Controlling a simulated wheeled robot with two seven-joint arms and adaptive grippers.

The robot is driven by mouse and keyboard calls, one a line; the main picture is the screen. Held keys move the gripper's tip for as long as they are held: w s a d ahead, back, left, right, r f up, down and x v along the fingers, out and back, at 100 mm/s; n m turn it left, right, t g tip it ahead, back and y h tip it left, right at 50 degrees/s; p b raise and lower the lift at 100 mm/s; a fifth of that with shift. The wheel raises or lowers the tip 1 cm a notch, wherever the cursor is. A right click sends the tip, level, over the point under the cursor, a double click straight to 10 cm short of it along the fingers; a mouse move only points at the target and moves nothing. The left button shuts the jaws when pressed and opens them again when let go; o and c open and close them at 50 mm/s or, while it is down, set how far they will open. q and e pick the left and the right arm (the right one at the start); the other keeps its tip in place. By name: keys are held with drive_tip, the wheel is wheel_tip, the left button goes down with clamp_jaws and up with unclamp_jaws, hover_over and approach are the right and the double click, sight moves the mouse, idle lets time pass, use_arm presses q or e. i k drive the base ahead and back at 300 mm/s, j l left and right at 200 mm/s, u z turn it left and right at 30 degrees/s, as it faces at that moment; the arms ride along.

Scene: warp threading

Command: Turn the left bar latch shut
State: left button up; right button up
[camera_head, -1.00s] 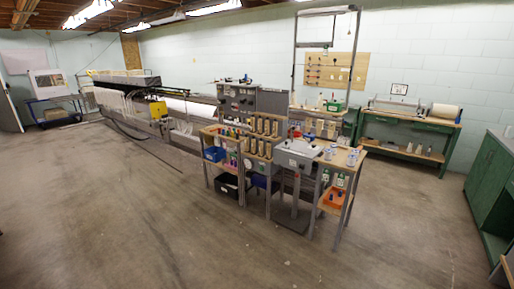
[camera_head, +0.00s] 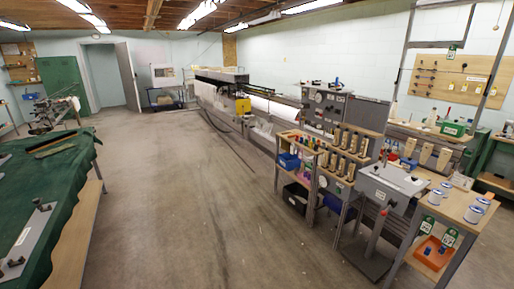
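I cannot make out the left bar latch for certain at this size. A long machine (camera_head: 221,90) with a dark top beam and a yellow part (camera_head: 243,106) stands in the middle distance. A grey control panel (camera_head: 326,104) with knobs stands at its near end. A grey bar (camera_head: 36,234) with dark knob-like fittings lies on a green-covered table (camera_head: 62,192) at the left edge; I cannot tell whether either fitting is a latch. Neither of my grippers is in view.
A shelf unit (camera_head: 301,146) with bottles and spools, a grey pedestal stand (camera_head: 393,183) and a wooden table (camera_head: 453,206) with white spools fill the right side. Open concrete floor (camera_head: 180,215) lies between them and the green-covered table.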

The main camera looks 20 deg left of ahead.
sight(37, 201)
drive_tip(key=i+j+u, duration=0.1)
drive_tip(key=i+u, duration=0.2)
drive_tip(key=u, duration=0.15)
drive_tip(key=i+u, duration=1.05)
drive_tip(key=i+l+u, duration=0.15)
drive_tip(key=i+u, duration=0.35)
drive_tip(key=i, duration=0.25)
drive_tip(key=i+l+u, duration=0.5)
drive_tip(key=i, duration=0.2)
drive_tip(key=i+l+u, duration=0.5)
drive_tip(key=i+l, duration=0.1)
drive_tip(key=l, duration=0.1)
